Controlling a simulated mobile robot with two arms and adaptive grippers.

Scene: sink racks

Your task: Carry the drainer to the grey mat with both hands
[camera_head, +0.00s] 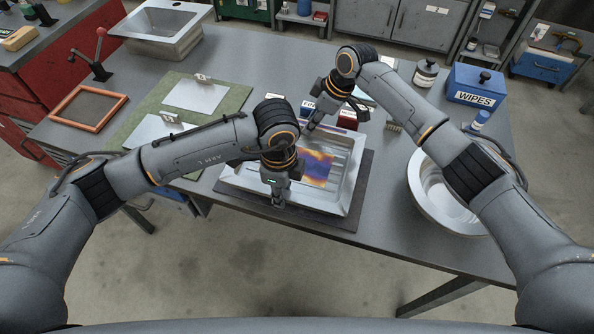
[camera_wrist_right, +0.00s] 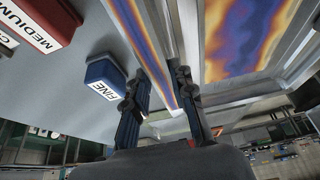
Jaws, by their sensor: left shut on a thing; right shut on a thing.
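The drainer (camera_head: 340,172) is a shallow silver metal tray with a rainbow-coloured patch on its floor. It is over the dark grey mat (camera_head: 363,185), whose edges show at the right and front. I cannot tell whether it touches the mat. My left gripper (camera_head: 277,200) is shut on the drainer's near rim. My right gripper (camera_head: 311,124) is shut on the far rim. In the right wrist view, the fingers of my right gripper (camera_wrist_right: 160,98) straddle the rim of the drainer (camera_wrist_right: 285,65). The left fingertips are small and partly hidden.
A metal bowl (camera_head: 430,190) stands right of the mat. A green board (camera_head: 150,100) with pale plates lies to the left. A blue FINE box (camera_wrist_right: 104,82) and red MEDIUM box (camera_wrist_right: 42,22) stand near the right gripper. A blue wipes box (camera_head: 472,84) is at back right.

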